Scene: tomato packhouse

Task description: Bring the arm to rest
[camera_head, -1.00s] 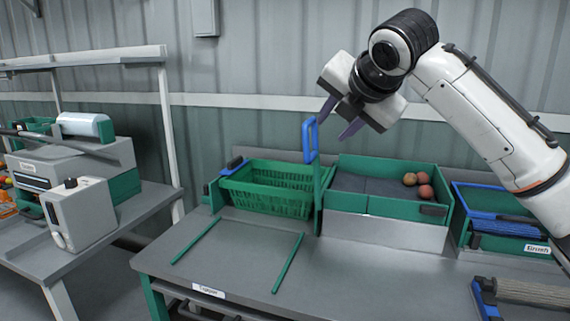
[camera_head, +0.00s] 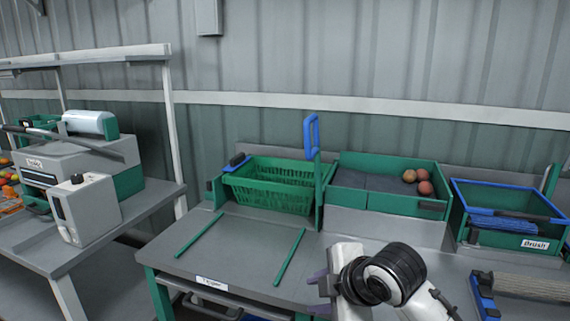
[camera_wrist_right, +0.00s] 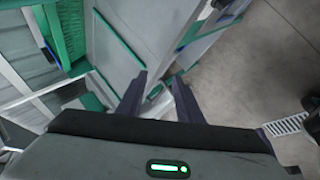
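My right arm reaches in from the lower right of the head view. Its gripper (camera_head: 320,292) hangs low at the front of the grey worktable (camera_head: 250,240), with its dark fingers towards the left. In the right wrist view both fingers (camera_wrist_right: 160,82) stand apart with nothing between them, so the gripper is open and empty. Table edges and floor show beyond the fingers. My left arm and gripper are not in view.
A green basket (camera_head: 268,206), a green-sided tray (camera_head: 385,205) with a few tomatoes (camera_head: 409,175), and a blue-rimmed brush bin (camera_head: 537,230) line the table's back. A blue handle (camera_head: 311,135) stands upright between basket and tray. A side bench (camera_head: 50,245) holds machines.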

